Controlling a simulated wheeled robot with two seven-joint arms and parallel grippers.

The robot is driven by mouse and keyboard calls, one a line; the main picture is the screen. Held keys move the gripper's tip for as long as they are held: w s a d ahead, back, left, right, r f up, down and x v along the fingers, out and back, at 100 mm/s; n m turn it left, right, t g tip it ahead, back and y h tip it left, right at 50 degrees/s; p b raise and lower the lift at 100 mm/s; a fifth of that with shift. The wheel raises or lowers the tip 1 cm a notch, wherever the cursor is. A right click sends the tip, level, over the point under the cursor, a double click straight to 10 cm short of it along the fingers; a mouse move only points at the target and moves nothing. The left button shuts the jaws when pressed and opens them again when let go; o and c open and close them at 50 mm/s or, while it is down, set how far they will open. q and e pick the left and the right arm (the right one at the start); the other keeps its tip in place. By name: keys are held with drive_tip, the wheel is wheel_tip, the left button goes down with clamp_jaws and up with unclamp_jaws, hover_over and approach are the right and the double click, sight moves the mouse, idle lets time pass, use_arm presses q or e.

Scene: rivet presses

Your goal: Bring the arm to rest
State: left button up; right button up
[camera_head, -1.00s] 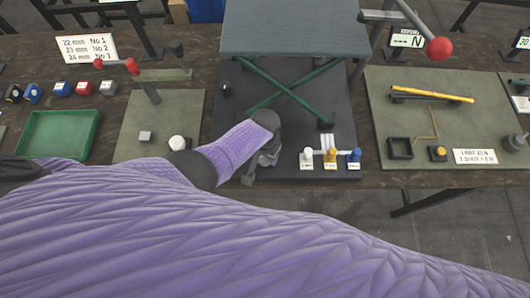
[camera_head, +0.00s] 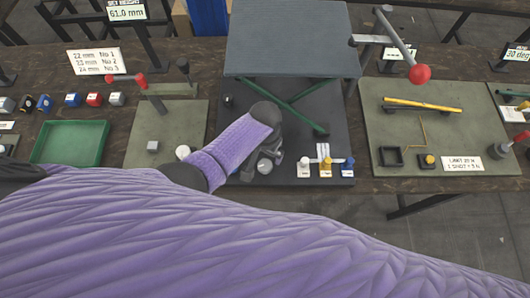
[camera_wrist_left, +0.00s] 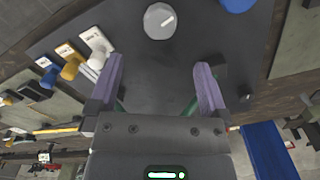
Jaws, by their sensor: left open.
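My left arm, in a purple sleeve, crosses the head view from the lower left. My left gripper (camera_head: 266,160) is over the front of the dark base of the lift table (camera_head: 290,40), partly hidden by its own wrist. In the left wrist view its two purple-grey fingers (camera_wrist_left: 158,85) stand wide apart with nothing between them. A grey faceted knob (camera_wrist_left: 160,20) lies beyond the fingertips, apart from them. White, yellow and blue levers (camera_head: 326,166) stand just right of the gripper; they also show at the left of the wrist view (camera_wrist_left: 72,60). My right gripper is not in view.
A green tray (camera_head: 70,143) and several small coloured blocks (camera_head: 94,99) are at the left. A press lever with a red ball (camera_head: 419,74) overhangs the right-hand mat (camera_head: 440,125). The display (camera_head: 126,13) reads 61.0 mm. The table's front edge runs below the gripper.

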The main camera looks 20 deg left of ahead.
use_arm(q)
drive_tip(key=shift+r, duration=0.5)
